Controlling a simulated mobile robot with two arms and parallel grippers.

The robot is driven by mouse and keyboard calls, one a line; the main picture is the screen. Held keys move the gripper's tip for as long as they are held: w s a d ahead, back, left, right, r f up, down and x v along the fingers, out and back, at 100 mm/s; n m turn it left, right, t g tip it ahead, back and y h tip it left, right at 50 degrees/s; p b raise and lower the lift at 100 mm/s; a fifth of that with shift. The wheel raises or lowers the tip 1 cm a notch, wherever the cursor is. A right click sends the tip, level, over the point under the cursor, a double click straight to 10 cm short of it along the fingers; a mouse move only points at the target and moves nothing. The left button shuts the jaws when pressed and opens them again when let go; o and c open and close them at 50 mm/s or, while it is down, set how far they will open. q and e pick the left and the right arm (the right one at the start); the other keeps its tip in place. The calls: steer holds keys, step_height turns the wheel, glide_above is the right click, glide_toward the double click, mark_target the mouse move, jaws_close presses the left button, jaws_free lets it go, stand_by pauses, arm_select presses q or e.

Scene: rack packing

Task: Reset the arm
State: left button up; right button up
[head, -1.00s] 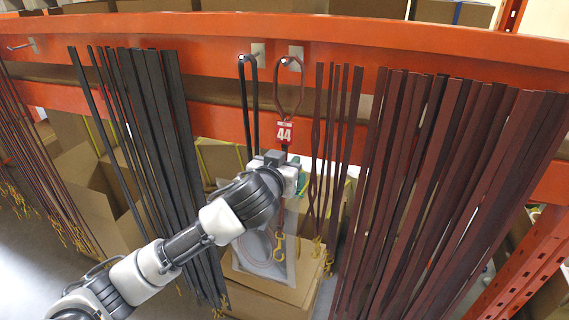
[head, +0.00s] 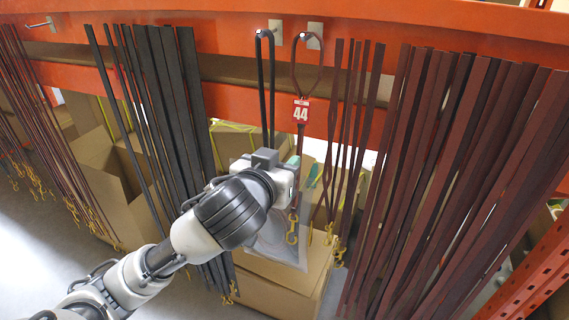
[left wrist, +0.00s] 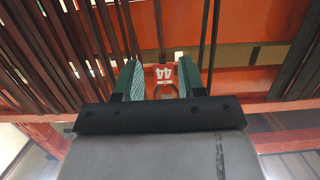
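My left gripper (head: 300,174) is in the middle of the head view, just below a red tag marked 44 (head: 301,111). In the left wrist view its two green fingers (left wrist: 160,82) are apart, and the tag (left wrist: 164,72) shows beyond the gap. The tag is on a dark red looped strap (head: 294,66) hanging from a peg. The strap's lower part passes behind my gripper, and a gold hook (head: 292,227) shows below. I cannot tell whether the strap touches the fingers. My right gripper is in neither view.
Dark red straps (head: 440,170) hang close on the right, black straps (head: 165,130) on the left. A black loop (head: 265,85) hangs beside the tagged strap. An orange rack beam (head: 200,22) crosses the top. Cardboard boxes (head: 285,285) stand behind and below. Grey floor shows lower left.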

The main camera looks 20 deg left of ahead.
arm_select(q)
steer(key=s+f+g, duration=0.3)
steer(key=s+f, duration=0.1)
steer(key=f, duration=0.4)
steer(key=s+f+g, duration=0.3)
steer(key=s+f, duration=0.1)
steer(key=f, duration=0.5)
steer(key=s+a+f+m+g, duration=0.1)
steer(key=s+a+f+g, duration=0.15)
steer(key=s+f, duration=0.45)
steer(key=s+a+f+g, duration=0.1)
steer(key=s+f+g, duration=0.4)
steer(key=s, duration=0.4)
step_height(320, 180, down, 29)
steer(key=s, duration=0.2)
steer(key=s+a+f+m+g+b, duration=0.1)
steer(key=s+a+f, duration=0.1)
steer(key=s+f, duration=1.3)
steer(key=shift+s+a+f+y+b, duration=0.25)
steer(key=shift+s+y+b, duration=0.05)
steer(key=shift+s, duration=0.15)
